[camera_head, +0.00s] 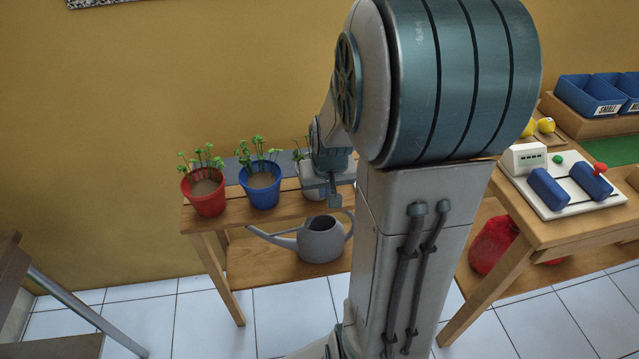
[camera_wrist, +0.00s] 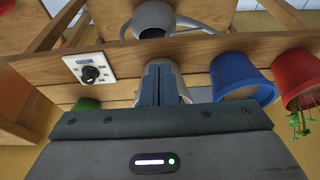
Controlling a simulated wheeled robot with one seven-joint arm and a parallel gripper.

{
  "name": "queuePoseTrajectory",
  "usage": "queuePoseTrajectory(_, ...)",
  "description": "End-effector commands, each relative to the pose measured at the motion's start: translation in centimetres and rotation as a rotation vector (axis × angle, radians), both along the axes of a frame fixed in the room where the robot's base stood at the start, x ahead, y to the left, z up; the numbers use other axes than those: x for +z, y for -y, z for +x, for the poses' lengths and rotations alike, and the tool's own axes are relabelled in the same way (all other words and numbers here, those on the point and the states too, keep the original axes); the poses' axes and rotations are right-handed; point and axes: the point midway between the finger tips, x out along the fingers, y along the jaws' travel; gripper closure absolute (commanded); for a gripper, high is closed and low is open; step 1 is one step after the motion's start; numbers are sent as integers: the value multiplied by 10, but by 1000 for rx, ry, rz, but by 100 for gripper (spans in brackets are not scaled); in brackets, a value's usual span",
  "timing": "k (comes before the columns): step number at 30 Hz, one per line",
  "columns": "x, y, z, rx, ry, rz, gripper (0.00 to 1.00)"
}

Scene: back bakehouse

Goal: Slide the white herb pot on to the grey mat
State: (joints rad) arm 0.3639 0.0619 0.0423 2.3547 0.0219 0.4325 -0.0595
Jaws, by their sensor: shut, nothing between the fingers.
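The white herb pot (camera_head: 309,182) stands on the wooden bench, right of the blue pot, with green sprigs showing above it. My gripper (camera_head: 334,200) is at its near right side and hides part of it. In the wrist view, which looks upside down, my shut, empty fingers (camera_wrist: 160,85) overlap the white pot (camera_wrist: 181,84). I cannot tell whether they touch it. A grey strip that looks like the grey mat (camera_head: 232,169) lies at the back of the bench, behind the red and blue pots.
A blue pot (camera_head: 262,193) and a red pot (camera_head: 206,198) stand left of the white pot. A grey watering can (camera_head: 321,240) sits on the lower shelf. A white panel with a black knob (camera_wrist: 90,67) shows in the wrist view. Another table (camera_head: 560,232) stands at right.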

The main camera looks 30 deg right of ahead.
Motion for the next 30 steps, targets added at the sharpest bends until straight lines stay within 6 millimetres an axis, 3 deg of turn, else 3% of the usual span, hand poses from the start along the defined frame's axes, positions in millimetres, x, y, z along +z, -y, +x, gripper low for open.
queuePoseTrajectory(15, -82, 6, 22, 1, -6, 2, 100)
queuePoseTrajectory(21, -77, 14, 50, 0, -1, 0, 100)
queuePoseTrajectory(30, -78, 17, 61, 1, -1, 0, 100)
